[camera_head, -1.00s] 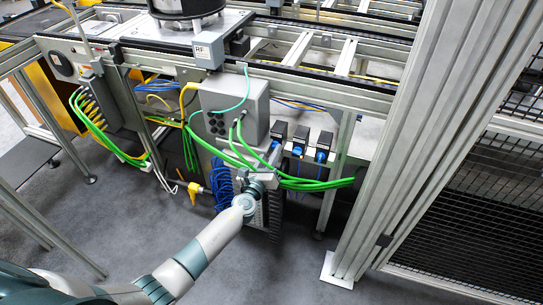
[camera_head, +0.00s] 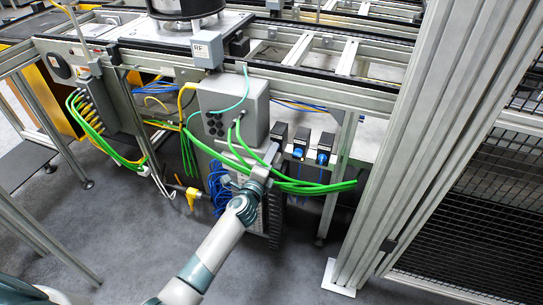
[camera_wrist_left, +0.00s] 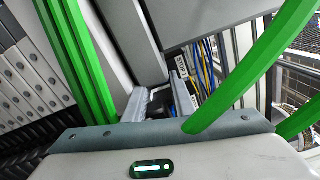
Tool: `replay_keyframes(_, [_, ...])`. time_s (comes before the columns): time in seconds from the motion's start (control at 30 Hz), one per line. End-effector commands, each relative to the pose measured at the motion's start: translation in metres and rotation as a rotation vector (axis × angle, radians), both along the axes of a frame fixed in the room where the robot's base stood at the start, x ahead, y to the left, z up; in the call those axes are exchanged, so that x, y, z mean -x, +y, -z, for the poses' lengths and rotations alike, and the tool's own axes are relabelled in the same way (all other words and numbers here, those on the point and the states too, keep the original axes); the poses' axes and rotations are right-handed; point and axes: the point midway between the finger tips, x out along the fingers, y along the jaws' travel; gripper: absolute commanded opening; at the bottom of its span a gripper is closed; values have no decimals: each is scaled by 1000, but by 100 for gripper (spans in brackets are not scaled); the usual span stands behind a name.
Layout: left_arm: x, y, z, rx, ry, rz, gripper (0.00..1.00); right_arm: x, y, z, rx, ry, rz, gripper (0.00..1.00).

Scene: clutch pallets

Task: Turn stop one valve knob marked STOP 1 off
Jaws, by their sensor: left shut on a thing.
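Three black valve blocks with blue knobs stand in a row under the conveyor. The leftmost valve block (camera_head: 279,132) has its knob hidden behind my left gripper (camera_head: 272,156) in the head view. The middle knob (camera_head: 298,153) and the right knob (camera_head: 322,158) show clear of the gripper. In the left wrist view my left gripper (camera_wrist_left: 166,100) has its fingers shut around a small dark part, which seems to be the leftmost knob. A white label (camera_wrist_left: 181,70) reading STOP is just beyond the fingers; its number is too small to read. My right gripper is out of view.
Green hoses (camera_head: 310,186) run across my left wrist, very close to it, and also cross the left wrist view (camera_wrist_left: 245,75). A grey box (camera_head: 234,105) stands left of the valves. A thick metal post (camera_head: 405,150) stands to the right.

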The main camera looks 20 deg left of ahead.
Motion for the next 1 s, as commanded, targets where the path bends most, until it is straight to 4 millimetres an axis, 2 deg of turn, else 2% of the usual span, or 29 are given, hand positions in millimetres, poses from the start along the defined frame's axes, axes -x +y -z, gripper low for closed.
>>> replay_keyframes(0.2, [0,0,0,151,6,-1,1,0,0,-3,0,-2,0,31])
replay_keyframes(0.4, [0,0,0,229,8,-1,1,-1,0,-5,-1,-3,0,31])
replay_keyframes(0.93, [0,0,0,258,10,-1,1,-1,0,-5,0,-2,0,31])
replay_keyframes(0.97, [0,0,0,258,10,-1,31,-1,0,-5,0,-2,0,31])
replay_keyframes(1.0, [0,0,0,258,10,-1,40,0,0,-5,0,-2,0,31])
